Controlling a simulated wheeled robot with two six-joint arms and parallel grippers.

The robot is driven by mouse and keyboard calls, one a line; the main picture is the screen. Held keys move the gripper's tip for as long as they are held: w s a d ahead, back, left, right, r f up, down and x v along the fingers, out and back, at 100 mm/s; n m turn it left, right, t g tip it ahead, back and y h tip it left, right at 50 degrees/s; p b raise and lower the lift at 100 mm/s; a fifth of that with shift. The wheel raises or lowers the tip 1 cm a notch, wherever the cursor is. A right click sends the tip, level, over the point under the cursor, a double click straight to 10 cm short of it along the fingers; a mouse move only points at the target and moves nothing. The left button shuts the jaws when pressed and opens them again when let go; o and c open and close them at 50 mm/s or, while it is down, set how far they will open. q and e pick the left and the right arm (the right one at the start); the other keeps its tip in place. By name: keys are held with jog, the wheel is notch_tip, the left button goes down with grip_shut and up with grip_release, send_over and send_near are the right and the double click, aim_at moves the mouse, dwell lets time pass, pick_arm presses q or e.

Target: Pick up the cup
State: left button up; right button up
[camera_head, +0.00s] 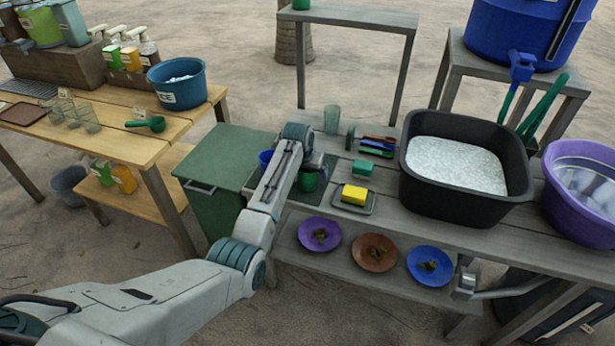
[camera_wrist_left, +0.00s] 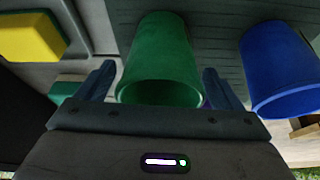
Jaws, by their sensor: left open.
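A green cup (camera_head: 308,183) stands on a dark mat on the grey bench. In the left wrist view the green cup (camera_wrist_left: 162,62) is between the two fingers of my left gripper (camera_wrist_left: 160,82). The gripper is open, with small gaps visible on both sides of the cup. In the head view my left gripper (camera_head: 312,164) is over the mat, and it partly covers the cup. A blue cup (camera_head: 265,158) is beside it; in the left wrist view the blue cup (camera_wrist_left: 280,68) is outside the fingers, to the right.
A yellow sponge (camera_head: 354,194) sits on a small tray. A green block (camera_head: 362,168), brushes (camera_head: 377,147) and a clear glass (camera_head: 332,119) are nearby. A black tub (camera_head: 420,190) is to the right. Plates (camera_head: 374,253) with scraps lie on the lower shelf.

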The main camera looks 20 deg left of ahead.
jog(key=shift+d, duration=0.25)
pick_arm(q)
jog(key=c, duration=1.1)
pick_arm(e)
jog(key=shift+w+d+r, duration=0.1)
jog(key=shift+w, duration=0.05)
pick_arm(q)
jog(key=shift+r, duration=0.15)
